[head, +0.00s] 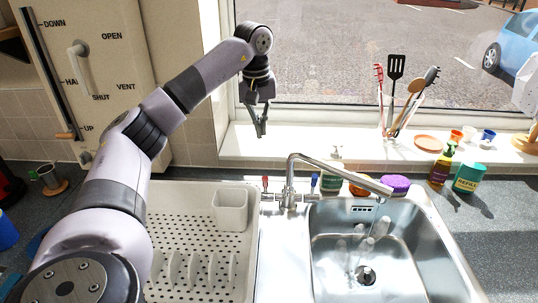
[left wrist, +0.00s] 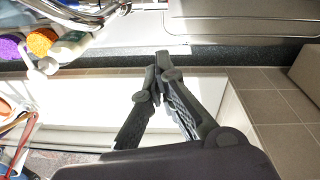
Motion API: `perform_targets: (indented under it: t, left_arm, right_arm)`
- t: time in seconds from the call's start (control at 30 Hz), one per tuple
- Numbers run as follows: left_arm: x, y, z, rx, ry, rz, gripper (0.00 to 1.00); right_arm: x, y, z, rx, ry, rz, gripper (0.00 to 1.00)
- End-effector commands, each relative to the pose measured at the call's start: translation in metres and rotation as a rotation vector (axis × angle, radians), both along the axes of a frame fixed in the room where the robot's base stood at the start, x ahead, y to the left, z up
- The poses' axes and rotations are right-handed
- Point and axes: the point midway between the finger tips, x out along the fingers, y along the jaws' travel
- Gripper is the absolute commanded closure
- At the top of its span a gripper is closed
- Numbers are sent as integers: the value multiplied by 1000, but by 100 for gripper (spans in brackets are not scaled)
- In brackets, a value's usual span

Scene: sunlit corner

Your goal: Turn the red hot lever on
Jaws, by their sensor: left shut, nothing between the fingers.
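The red hot lever (head: 265,184) stands upright on the left side of the chrome tap (head: 290,178) behind the sink. The blue lever (head: 314,182) stands on the tap's right side. My left gripper (head: 262,135) points down by the window, above and behind the red lever in the head view and apart from it. Its fingers are shut and empty, and they also show in the left wrist view (left wrist: 162,62). Chrome tap parts (left wrist: 85,10) show at the top left of that view, where I cannot make out the red lever. My right gripper is not in view.
The sink basin (head: 330,245) lies right of the white dish rack (head: 190,225) with its cutlery cup (head: 230,210). The spout reaches right over the basin. A green bottle (head: 331,178), an orange item (head: 359,186) and a purple sponge (head: 396,184) stand behind it.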

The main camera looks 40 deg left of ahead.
Motion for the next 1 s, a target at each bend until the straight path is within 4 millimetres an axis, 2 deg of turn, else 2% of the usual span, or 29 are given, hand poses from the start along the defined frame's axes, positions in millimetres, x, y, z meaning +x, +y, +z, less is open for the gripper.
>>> perform_targets:
  t: [0.17,0.47,0.77,1.0]
  left_arm:
    - [2,0,-27,0,6,0,100]
    - [8,2,-91,-1,7,0,100]
    - [-10,-23,-103,0,1,-3,100]
    - [-14,-29,-106,-1,1,-1,100]
  right_arm:
    - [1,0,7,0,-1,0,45]
    - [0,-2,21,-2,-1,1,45]
    - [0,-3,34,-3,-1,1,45]
    - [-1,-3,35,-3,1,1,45]
